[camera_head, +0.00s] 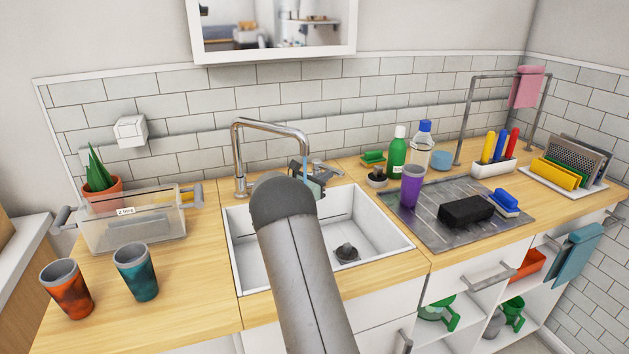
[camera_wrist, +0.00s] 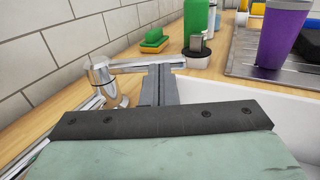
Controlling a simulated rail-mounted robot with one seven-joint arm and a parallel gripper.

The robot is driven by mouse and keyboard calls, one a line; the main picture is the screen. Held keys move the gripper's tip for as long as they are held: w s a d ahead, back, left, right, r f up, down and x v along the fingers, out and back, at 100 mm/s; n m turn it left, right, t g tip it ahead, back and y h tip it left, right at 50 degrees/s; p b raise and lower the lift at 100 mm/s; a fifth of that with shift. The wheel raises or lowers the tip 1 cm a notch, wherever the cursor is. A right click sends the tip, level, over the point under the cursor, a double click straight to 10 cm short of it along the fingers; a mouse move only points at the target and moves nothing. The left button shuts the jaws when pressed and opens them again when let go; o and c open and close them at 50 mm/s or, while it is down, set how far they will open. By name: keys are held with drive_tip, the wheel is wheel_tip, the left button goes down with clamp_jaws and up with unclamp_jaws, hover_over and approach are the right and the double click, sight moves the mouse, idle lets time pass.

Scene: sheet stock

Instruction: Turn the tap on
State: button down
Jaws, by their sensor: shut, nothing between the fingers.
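The chrome tap (camera_head: 240,158) stands at the back edge of the white sink, its spout arching right over the basin. In the wrist view, a chrome fitting with a long flat lever (camera_wrist: 132,66) lies just beyond my fingertips. My gripper (camera_wrist: 161,72) is shut and empty, its tips at or very near the lever; I cannot tell whether they touch. In the head view my gripper (camera_head: 300,168) is by the spout's end, partly hidden by my arm. A thin bluish strip shows below the spout; I cannot tell whether it is water.
The sink (camera_head: 385,232) is below my arm. To the right stand a green bottle (camera_head: 398,150), a clear blue-capped bottle (camera_head: 420,150) and a purple cup (camera_head: 411,188). A clear bin (camera_head: 135,222) and two cups stand left. Tiled wall (camera_head: 200,105) is close behind.

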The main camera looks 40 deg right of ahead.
drive_tip(key=shift+w+d, duration=0.1)
drive_tip(key=shift+d, duration=0.25)
drive_tip(key=shift+d, duration=0.85)
drive_tip(key=shift+b, duration=0.3)
